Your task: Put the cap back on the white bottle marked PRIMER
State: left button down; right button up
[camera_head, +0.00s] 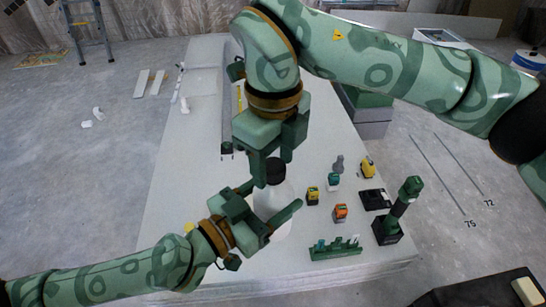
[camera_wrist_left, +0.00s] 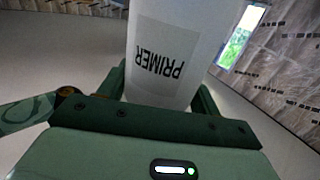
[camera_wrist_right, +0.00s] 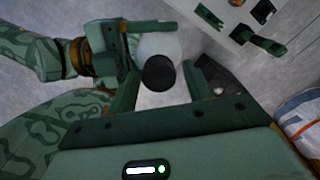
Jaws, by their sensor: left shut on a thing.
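The white PRIMER bottle (camera_head: 272,203) stands upright on the table; its printed label shows upside down in the left wrist view (camera_wrist_left: 165,55). My left gripper (camera_head: 268,212) is shut on the bottle's body from the left. A black cap (camera_head: 276,171) is at the bottle's top, and it shows from above in the right wrist view (camera_wrist_right: 159,73). I cannot tell how firmly it is seated. My right gripper (camera_wrist_right: 161,85) points down over the cap, with its fingers apart on either side of it and a slim gap visible.
Right of the bottle on the table (camera_head: 190,150) are several small coloured boxes (camera_head: 340,211), a black tray (camera_head: 375,199), a green tool in a dark holder (camera_head: 388,230) and a green rack (camera_head: 335,249). The table's left part is mostly clear.

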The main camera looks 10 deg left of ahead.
pick_arm(q)
jog(key=shift+r, duration=0.1)
pick_arm(e)
jog(key=shift+o, duration=0.3)
jog(key=shift+r, duration=0.1)
notch_tip(320, 180, up, 12)
dwell(0.7)
